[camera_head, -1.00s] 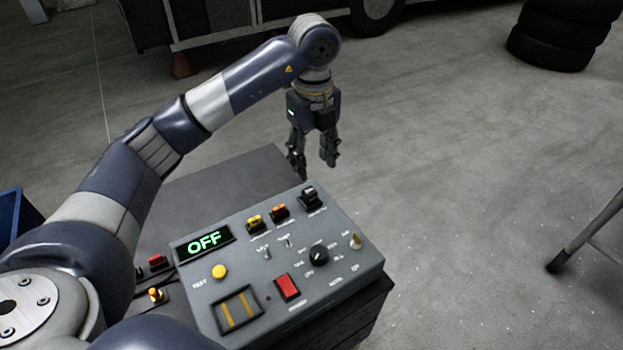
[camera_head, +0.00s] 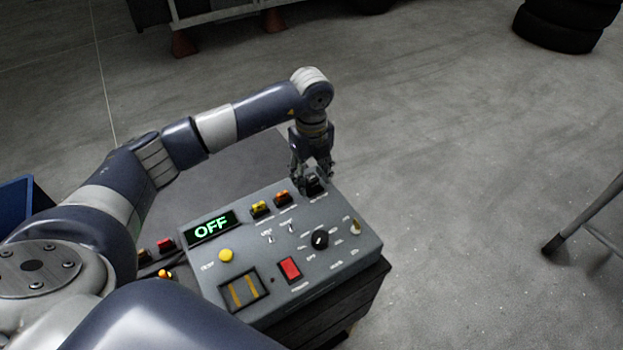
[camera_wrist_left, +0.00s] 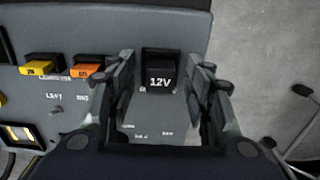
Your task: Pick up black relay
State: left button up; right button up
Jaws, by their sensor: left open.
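The black relay (camera_wrist_left: 161,78), marked 12V, sits in its socket at the back right of the grey control panel (camera_wrist_left: 50,100). In the head view the relay (camera_head: 314,184) is partly hidden by my left gripper (camera_head: 312,175). My left gripper (camera_wrist_left: 162,92) is open, with its fingers on either side of the relay in the left wrist view. I cannot tell whether the fingers touch it. My right gripper is not in view.
A yellow fuse (camera_head: 260,208) and an orange fuse (camera_head: 283,197) sit left of the relay. The panel also has an OFF display (camera_head: 210,227), a black knob (camera_head: 320,240) and a red switch (camera_head: 290,269). Open floor lies to the right, with a stand leg (camera_head: 585,215).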

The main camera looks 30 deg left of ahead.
pick_arm(q)
jog(key=c, duration=1)
jog(key=shift+c, duration=0.2)
jog(key=shift+r, duration=0.1)
